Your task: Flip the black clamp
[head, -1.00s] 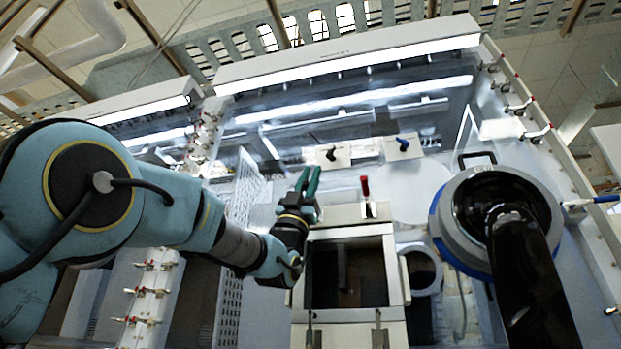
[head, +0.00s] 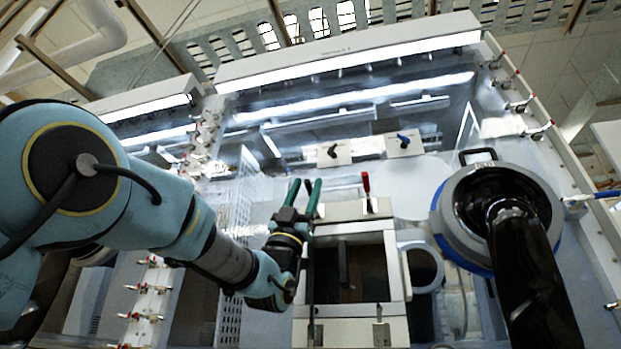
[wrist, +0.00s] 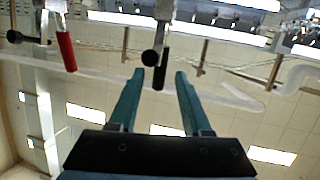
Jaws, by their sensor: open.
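My gripper (head: 303,188) has two green fingers pointing up, at the left edge of the box. In the wrist view my gripper (wrist: 158,82) is open, with nothing held. I cannot tell how far the handle lies from the fingertips.
A red-handled clamp (head: 366,187) stands just right of my gripper, and also shows at left in the wrist view (wrist: 67,50). The open chamber box (head: 396,270) lies below. A round blue-rimmed port (head: 446,238) is at right.

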